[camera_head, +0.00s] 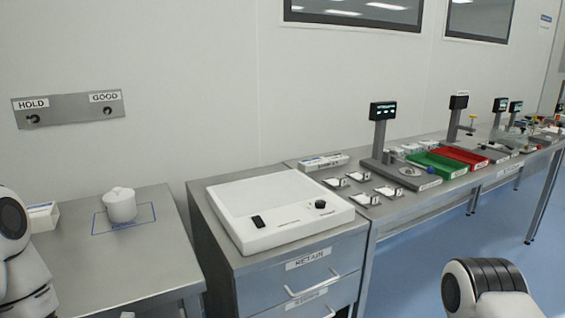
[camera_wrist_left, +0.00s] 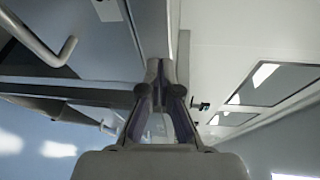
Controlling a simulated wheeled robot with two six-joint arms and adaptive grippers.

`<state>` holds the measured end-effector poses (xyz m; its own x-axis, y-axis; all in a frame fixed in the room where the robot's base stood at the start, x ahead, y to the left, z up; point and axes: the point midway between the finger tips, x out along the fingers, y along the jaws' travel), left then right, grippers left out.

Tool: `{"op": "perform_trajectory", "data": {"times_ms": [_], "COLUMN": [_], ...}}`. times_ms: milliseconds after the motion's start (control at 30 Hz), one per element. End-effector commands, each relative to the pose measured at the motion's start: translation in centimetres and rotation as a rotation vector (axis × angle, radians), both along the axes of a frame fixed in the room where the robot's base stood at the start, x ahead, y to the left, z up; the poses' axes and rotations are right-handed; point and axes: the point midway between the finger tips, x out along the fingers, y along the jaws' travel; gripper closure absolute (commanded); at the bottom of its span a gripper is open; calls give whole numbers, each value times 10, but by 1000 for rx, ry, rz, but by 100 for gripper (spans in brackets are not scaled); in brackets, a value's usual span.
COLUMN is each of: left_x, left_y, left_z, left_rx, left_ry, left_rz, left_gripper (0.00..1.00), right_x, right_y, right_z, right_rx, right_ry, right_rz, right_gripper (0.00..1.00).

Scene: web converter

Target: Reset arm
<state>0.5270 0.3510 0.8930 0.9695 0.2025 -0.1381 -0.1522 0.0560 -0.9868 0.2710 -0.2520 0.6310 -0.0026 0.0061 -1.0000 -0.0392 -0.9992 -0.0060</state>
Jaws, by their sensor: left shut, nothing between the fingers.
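My left gripper (camera_wrist_left: 161,70) shows in the left wrist view, its two fingers meeting at the tips with nothing between them. It is apart from the drawer handle (camera_wrist_left: 50,48) at the upper left of that view. In the head view only a white and black part of my left arm (camera_head: 18,255) shows at the left edge. A part of my right arm (camera_head: 485,290) shows at the bottom right. Neither gripper shows in the head view.
A white flat device (camera_head: 278,212) sits on the drawer cabinet (camera_head: 215,262). Green (camera_head: 437,163) and red (camera_head: 462,157) trays lie on the right bench. Blue floor (camera_head: 410,270) is open in front.

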Motion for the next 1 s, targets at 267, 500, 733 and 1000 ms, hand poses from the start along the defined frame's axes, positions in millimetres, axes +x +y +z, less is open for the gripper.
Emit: {"op": "perform_trajectory", "data": {"times_ms": [267, 500, 733, 1000], "left_x": [-33, -129, -234, -258], "left_y": [-42, -86, -97, -97], "left_z": [-85, -195, -241, -242], "left_rx": [-75, -530, -1087, -1263], "left_ry": [283, 744, 988, 915], "left_rz": [-94, 77, 850, 1210], "left_gripper": [100, 100, 100, 100], "right_x": [0, 0, 0, 0], "right_y": [0, 0, 0, 0], "right_z": [11, 20, 20, 20], "right_rx": [0, 0, 0, 0], "right_ry": [1, 1, 1, 1], "right_rz": [0, 0, 0, 0], "right_gripper": [60, 60, 60, 60]}}
